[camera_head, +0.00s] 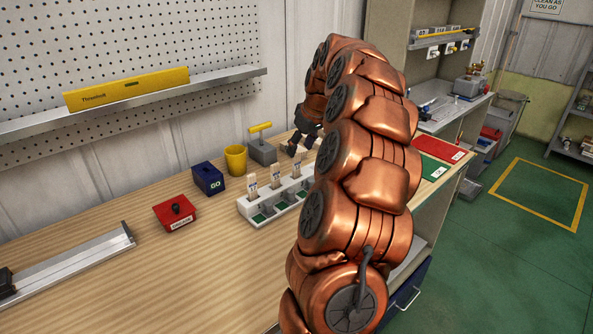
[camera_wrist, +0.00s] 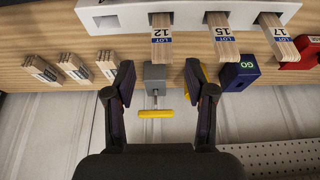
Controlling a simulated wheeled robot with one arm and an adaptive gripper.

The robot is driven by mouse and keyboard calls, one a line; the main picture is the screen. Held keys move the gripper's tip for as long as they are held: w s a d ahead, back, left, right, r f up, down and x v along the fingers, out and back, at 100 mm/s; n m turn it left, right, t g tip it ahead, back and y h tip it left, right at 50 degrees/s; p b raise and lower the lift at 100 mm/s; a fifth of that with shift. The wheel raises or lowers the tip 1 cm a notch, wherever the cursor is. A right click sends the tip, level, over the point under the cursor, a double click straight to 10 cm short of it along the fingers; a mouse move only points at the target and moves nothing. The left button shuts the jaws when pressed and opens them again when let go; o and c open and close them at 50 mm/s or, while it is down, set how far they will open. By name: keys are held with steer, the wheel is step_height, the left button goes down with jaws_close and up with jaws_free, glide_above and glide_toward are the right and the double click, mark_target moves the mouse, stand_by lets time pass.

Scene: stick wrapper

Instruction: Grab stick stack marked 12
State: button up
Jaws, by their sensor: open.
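The stick stack marked 12 (camera_wrist: 161,38) stands in a slot of the white rack (camera_wrist: 120,16), at the top of the wrist view. Stacks marked 15 (camera_wrist: 222,38) and 17 (camera_wrist: 281,38) stand in the same rack to its right. In the head view, the rack (camera_head: 248,211) sits on the bench with its stacks upright; their numbers are too small to read there. My gripper (camera_wrist: 160,75) is open and empty. Its fingers are spread either side of the line of stack 12, apart from it. In the head view my arm hides part of the rack.
A grey block with a yellow handle (camera_wrist: 155,112) lies below, between my fingers in view. A blue GO box (camera_wrist: 239,76), a yellow cup (camera_head: 236,160) and a red box (camera_head: 175,212) stand nearby. Several other stacks (camera_wrist: 73,66) are at the wrist view's left.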

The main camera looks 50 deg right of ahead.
mark_target(298, 155)
steer(key=shift+w+a+f, duration=0.1)
steer(key=shift+f, duration=0.5)
steer(key=shift+p+x, duration=0.8)
steer(key=shift+x, duration=1.15)
steer(key=shift+c, duration=0.4)
steer(key=c, duration=0.8)
